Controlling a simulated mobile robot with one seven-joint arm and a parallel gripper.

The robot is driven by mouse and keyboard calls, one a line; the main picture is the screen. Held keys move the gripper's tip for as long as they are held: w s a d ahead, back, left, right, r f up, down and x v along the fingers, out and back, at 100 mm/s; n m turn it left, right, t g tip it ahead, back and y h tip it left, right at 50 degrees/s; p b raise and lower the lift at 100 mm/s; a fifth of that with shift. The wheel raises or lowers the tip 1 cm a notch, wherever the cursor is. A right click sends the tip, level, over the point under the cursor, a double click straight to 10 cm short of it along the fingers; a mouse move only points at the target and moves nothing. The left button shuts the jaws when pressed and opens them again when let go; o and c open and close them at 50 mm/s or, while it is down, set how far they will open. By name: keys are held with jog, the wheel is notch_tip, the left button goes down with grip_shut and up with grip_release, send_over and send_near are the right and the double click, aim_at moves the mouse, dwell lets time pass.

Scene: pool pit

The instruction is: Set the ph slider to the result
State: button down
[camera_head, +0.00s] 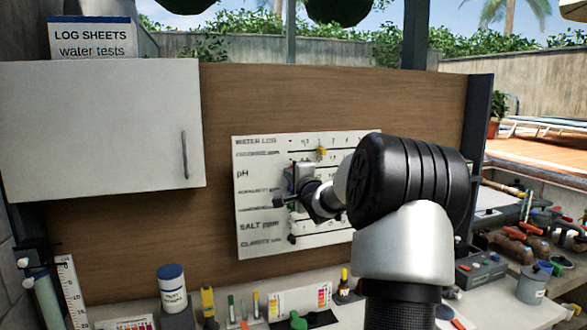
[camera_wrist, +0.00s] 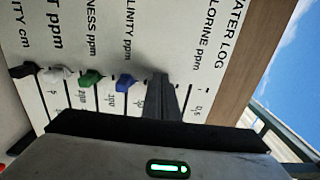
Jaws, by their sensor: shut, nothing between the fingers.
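The water log board (camera_head: 265,225) is white and fixed upright on a brown wooden panel, with labelled rows and slider tracks. The pH label (camera_head: 242,174) shows at the left of its row, but the pH slider knob is hidden behind my gripper. My gripper (camera_wrist: 162,82) is shut and empty, its fingers close against the board between the alkalinity and chlorine rows. My gripper also shows in the camera_head view (camera_head: 293,182). I cannot tell whether the fingers touch the pH knob. Blue (camera_wrist: 126,83), green (camera_wrist: 91,78), white (camera_wrist: 58,74) and black (camera_wrist: 25,69) knobs sit on neighbouring tracks.
A yellow knob (camera_head: 321,153) sits on the chlorine row above. A white cabinet (camera_head: 100,125) is at the left. The bench below holds a white tub with a blue lid (camera_head: 173,285), test tubes and a colour chart card (camera_head: 300,300). Tools and fittings crowd the right.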

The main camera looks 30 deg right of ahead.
jog(key=s+p, duration=0.2)
jog(key=s, duration=0.5)
jog(key=shift+s+d+p, duration=0.2)
jog(key=shift+p, duration=0.1)
dwell(1.2)
dwell(0.4)
